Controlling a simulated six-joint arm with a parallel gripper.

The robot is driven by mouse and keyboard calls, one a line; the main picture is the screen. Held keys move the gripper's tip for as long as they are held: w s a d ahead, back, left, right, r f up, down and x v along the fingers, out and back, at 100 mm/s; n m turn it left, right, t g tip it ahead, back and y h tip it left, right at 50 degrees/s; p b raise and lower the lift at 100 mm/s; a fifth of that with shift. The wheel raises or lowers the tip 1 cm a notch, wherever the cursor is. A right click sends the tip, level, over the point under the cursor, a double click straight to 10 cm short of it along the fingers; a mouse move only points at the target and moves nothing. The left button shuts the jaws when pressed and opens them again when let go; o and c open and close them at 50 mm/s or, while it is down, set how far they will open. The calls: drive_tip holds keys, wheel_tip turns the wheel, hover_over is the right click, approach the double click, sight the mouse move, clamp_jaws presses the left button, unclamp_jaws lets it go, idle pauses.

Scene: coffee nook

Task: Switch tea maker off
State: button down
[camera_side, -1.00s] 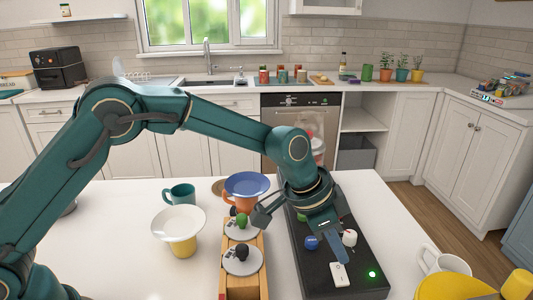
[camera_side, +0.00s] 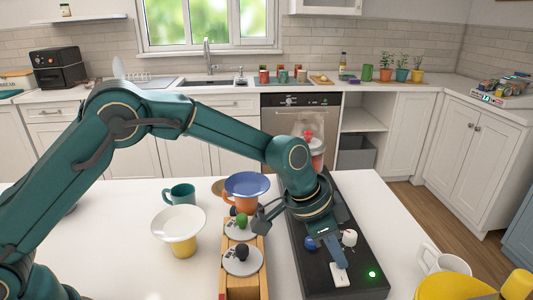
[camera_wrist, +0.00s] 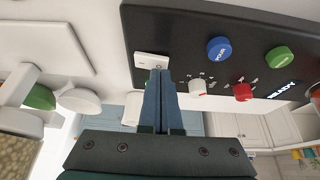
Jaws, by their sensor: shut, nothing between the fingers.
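The tea maker is a black slab-like unit (camera_side: 352,257) on the white counter, with a glass vessel (camera_side: 317,150) at its far end. A white rocker switch (camera_side: 340,281) sits near its front end, and a green light (camera_side: 372,274) is lit beside it. My gripper (camera_side: 341,268) is shut and empty, its fingertips at the far edge of the switch. In the wrist view, the fingertips of my gripper (camera_wrist: 160,72) reach the edge of the white switch (camera_wrist: 152,60). I cannot tell whether they press it.
A blue knob (camera_wrist: 218,48), green knob (camera_wrist: 279,57), white knob (camera_wrist: 198,87) and red knob (camera_wrist: 242,92) stand on the panel. A wooden stand (camera_side: 236,284) with weights is to the left. A white mug (camera_side: 432,262) and yellow object (camera_side: 452,288) are to the right.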

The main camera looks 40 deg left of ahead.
drive_tip(key=shift+f, duration=0.25)
drive_tip(key=shift+r, duration=3.55)
